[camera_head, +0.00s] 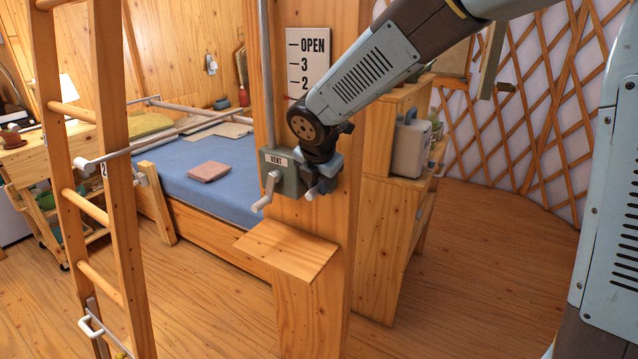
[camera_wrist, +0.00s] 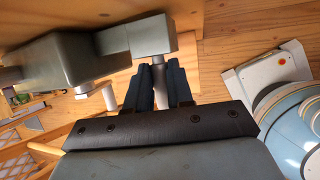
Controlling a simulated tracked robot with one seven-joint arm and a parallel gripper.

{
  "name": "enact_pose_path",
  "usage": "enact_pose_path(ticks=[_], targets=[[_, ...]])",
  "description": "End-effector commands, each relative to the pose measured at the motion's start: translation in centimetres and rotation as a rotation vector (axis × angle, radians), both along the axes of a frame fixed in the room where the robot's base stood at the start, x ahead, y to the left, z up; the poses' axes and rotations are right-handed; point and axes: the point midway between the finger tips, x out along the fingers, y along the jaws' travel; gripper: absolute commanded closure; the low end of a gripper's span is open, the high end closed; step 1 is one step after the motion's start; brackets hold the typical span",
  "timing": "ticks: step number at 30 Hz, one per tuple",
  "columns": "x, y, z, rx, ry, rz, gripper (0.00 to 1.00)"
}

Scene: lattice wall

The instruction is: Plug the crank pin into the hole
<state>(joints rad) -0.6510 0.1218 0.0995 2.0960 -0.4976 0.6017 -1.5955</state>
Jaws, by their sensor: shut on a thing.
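The grey vent box (camera_head: 284,176), labelled VENT, is fixed to the wooden post. A crank with a white grip (camera_head: 266,194) hangs on its left front. My gripper (camera_head: 322,183) is at the box's right side, below my dark wrist joint. In the wrist view its two dark blue fingers are shut on a pale grey pin (camera_wrist: 158,76). The pin's far end meets a grey block (camera_wrist: 140,38) beside the vent box, which also shows there (camera_wrist: 62,62). I cannot tell whether the block touches the box. The hole is not visible in either view.
A wooden shelf (camera_head: 287,250) juts from the post below the box. A ladder (camera_head: 118,170) stands at left, a blue bed (camera_head: 215,175) behind. An OPEN scale sign (camera_head: 308,60) is above. A cabinet (camera_head: 385,240) is right of the post. Floor at front right is clear.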

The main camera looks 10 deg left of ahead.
Motion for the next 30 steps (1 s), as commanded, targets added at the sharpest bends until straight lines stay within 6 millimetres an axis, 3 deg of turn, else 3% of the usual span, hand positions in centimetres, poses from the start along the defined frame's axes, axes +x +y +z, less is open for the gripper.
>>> enact_pose_path(ticks=[30], targets=[[-2.5, 1.0, 0.0, 0.0, 0.0, 0.001, 1.0]])
